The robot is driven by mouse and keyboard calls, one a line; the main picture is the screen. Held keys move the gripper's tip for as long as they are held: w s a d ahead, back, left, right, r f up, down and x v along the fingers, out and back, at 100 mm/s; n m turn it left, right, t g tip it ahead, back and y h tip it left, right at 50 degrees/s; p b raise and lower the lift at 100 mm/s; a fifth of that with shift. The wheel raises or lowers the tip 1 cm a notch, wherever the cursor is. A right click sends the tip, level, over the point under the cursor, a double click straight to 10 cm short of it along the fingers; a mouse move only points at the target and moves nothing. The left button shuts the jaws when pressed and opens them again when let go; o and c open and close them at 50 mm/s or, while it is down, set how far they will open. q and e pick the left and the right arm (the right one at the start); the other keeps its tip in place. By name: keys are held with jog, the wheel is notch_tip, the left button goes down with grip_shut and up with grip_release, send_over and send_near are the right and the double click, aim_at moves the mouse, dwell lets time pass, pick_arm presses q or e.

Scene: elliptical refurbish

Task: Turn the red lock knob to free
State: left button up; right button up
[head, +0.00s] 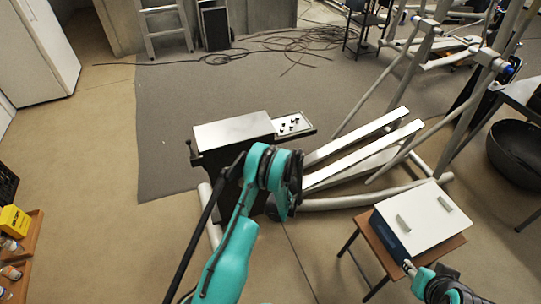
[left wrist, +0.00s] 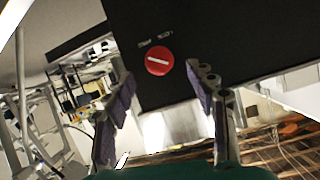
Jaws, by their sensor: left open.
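The red lock knob (left wrist: 159,61) is a round red disc with a white bar across it, slightly tilted in the left wrist view. It sits on a dark panel (left wrist: 205,28) with small, unreadable white markings above it. My left gripper (left wrist: 158,72) is open, one finger on each side of the knob in the picture, with nothing between the pads. I cannot tell how far the fingertips are from the panel. In the head view my left arm hides the knob and the left gripper's fingers. My right gripper (head: 408,267) is beside the small table; its fingers are too small to read.
The elliptical machine has a white-topped housing (head: 232,131) and long pale rails (head: 365,135). A small table (head: 440,244) at the lower right carries a white-topped box (head: 420,222). Cables (head: 300,42) lie on the grey mat (head: 170,125).

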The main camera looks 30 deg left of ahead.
pick_arm(q)
jog(key=b+x, duration=0.2)
jog(key=x, duration=0.4)
jog(key=shift+w+a+f, duration=0.2)
jog(key=shift+a, duration=0.05)
jog(key=shift+c, duration=0.2)
jog(key=c, duration=1.1)
